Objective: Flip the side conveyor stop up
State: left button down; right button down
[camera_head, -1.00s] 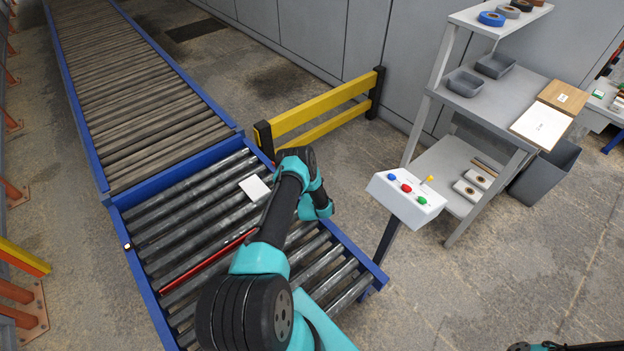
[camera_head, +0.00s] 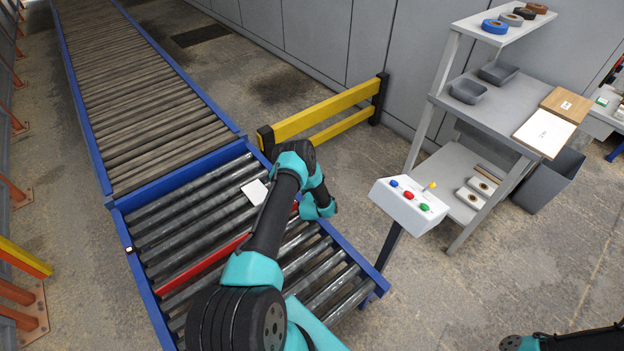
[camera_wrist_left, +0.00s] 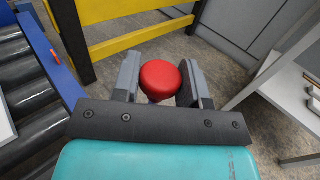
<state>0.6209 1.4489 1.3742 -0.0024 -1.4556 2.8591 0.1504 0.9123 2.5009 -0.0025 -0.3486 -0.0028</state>
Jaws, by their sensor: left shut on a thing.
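The side conveyor stop is a long red bar (camera_head: 205,262) lying across the near roller section, its right end hidden behind my left arm. It shows a broad red face above the rollers; I cannot tell its exact angle. A round red knob (camera_wrist_left: 160,76) sits between the grey fingers of my left gripper (camera_wrist_left: 161,80) in the left wrist view. The gripper is shut on it, at the conveyor's right side by the yellow barrier. In the head view the left fingers are hidden. Part of my right arm shows at the bottom right, without its gripper.
A white card (camera_head: 255,191) lies on the rollers behind the bar. A yellow barrier (camera_head: 325,107) stands beside the conveyor. A white button box (camera_head: 408,205) on a post stands right of my left arm, before a grey shelf unit (camera_head: 485,115). Floor is open at the lower right.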

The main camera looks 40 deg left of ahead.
pick_arm(q)
jog(key=c, duration=0.7)
grip_release()
jog(key=shift+r, duration=0.15)
jog(key=shift+o, duration=0.2)
jog(key=v, duration=1.7)
jog(key=shift+d, duration=0.15)
